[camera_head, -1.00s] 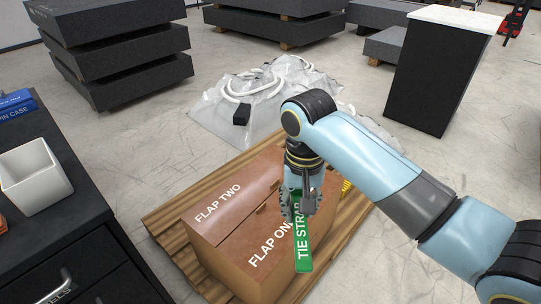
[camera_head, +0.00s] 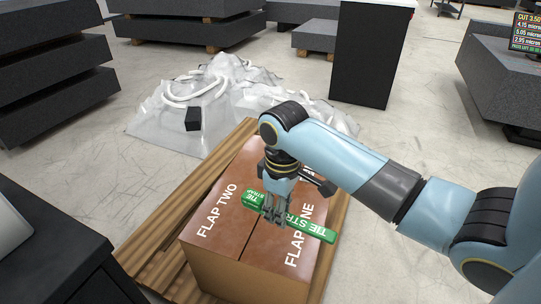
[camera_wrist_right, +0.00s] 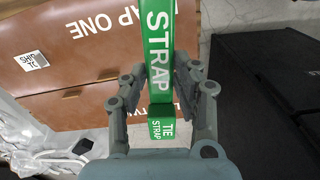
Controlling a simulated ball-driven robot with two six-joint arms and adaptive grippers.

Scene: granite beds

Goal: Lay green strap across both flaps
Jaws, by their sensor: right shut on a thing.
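The brown box has two closed top flaps, FLAP TWO (camera_head: 217,212) on the left and FLAP ONE (camera_head: 308,212) on the right, with a seam between them. The green tie strap (camera_head: 318,233) runs crosswise over the seam, with one end above each flap. My right gripper (camera_head: 272,212) is shut on the strap's middle from above. The wrist view shows the strap (camera_wrist_right: 159,45) between its fingers (camera_wrist_right: 160,85). I cannot tell whether the strap touches the flaps. My left gripper is not in view.
The box stands on a corrugated brown base (camera_head: 165,262). Crumpled clear plastic with a white hose (camera_head: 205,88) lies behind it. A dark cabinet (camera_head: 50,250) is at the lower left. Granite slabs (camera_head: 55,65) and a black pedestal (camera_head: 370,50) stand farther back.

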